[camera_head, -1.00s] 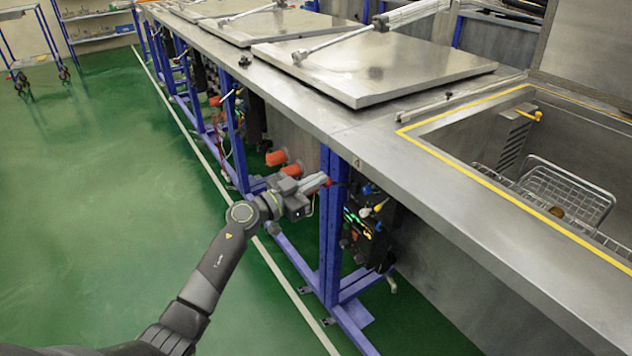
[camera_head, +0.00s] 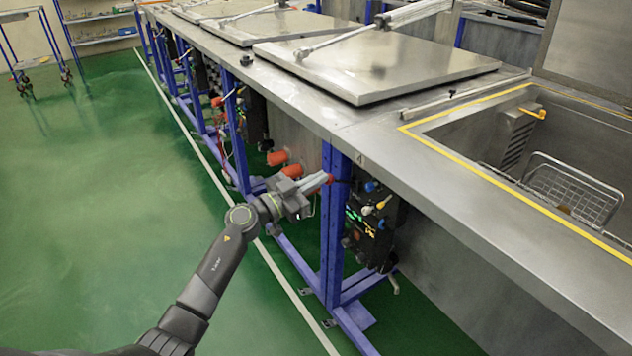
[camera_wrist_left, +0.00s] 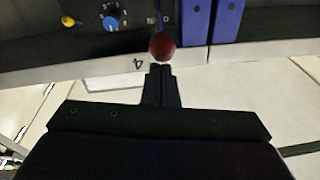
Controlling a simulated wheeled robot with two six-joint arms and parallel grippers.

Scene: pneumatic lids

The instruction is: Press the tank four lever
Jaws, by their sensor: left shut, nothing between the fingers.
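The red ball knob of the lever (camera_wrist_left: 162,46) is just beyond my left fingertips in the left wrist view, beside a label with the number 4 (camera_wrist_left: 138,64). In the head view the red knob (camera_head: 329,179) is at the tip of my left gripper (camera_head: 317,183), by the blue post under the counter edge. My left gripper (camera_wrist_left: 160,72) is shut and empty, its fingers pointing at the knob. Fingertips and knob look very close; I cannot tell whether they touch. The lever's rod is mostly hidden. My right gripper is not in view.
A control panel with a blue knob (camera_wrist_left: 111,22) and a yellow knob (camera_wrist_left: 68,21) is beside the lever. A blue post (camera_head: 333,230) stands close to the gripper. The steel counter (camera_head: 440,170) overhangs it. An open tank holds a wire basket (camera_head: 575,188). The green floor (camera_head: 110,200) is clear.

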